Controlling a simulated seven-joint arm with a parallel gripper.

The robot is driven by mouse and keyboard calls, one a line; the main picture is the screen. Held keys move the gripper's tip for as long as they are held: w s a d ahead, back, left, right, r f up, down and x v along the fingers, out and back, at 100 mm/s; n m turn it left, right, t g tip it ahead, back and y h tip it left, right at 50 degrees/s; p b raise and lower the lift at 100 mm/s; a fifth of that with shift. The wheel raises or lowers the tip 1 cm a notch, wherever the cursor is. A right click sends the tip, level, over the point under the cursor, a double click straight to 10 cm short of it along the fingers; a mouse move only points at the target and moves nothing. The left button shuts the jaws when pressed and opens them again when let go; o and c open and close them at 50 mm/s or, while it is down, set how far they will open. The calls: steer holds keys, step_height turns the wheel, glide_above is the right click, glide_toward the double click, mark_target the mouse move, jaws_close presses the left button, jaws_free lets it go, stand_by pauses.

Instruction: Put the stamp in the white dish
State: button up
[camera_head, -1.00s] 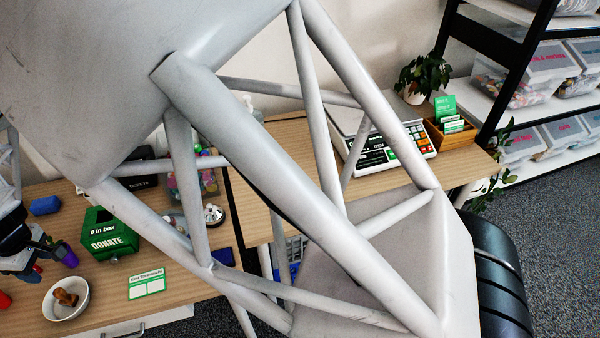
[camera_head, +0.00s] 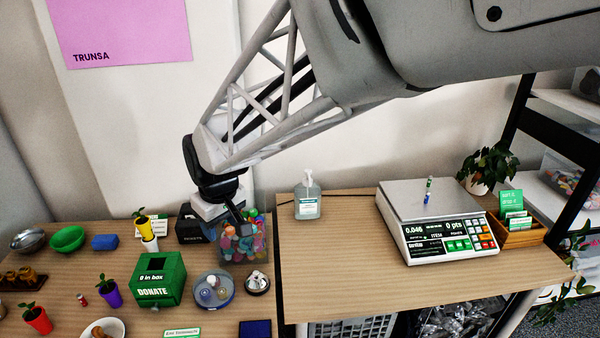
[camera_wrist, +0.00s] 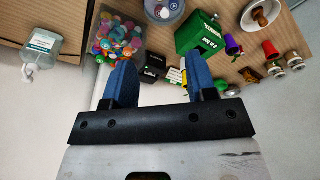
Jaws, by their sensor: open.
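The white dish (camera_head: 116,325) is at the bottom left in the head view, partly cut off by the frame. A brown wooden-looking object, apparently the stamp (camera_head: 98,331), lies tilted inside it. In the wrist view the dish (camera_wrist: 249,21) is at the top right, with the brown stamp (camera_wrist: 262,12) in it. My gripper (camera_wrist: 161,82) is open, with two blue fingers apart and nothing between them. In the head view my gripper (camera_head: 236,212) is over the back of the left table, by the clear tub, well away from the dish.
A clear tub of colourful things (camera_head: 243,240) is beside my gripper. A green donation box (camera_head: 160,280), potted plants and bowls crowd the left table. A scale (camera_head: 435,220) and a sanitizer bottle (camera_head: 307,198) stand on the right table, whose front is clear.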

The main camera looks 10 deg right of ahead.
steer(key=s+d+r+m, duration=0.2)
steer(key=s+d, duration=0.1)
steer(key=d, duration=0.5)
steer(key=s+d+r+m, duration=0.2)
steer(key=s+d, duration=0.2)
steer(key=d, duration=0.5)
steer(key=s+d+m+t+h, duration=0.1)
steer(key=s+d+m, duration=0.3)
steer(key=s+d, duration=0.8)
steer(key=shift+s+r+m, duration=0.25)
steer(key=shift+m, duration=0.15)
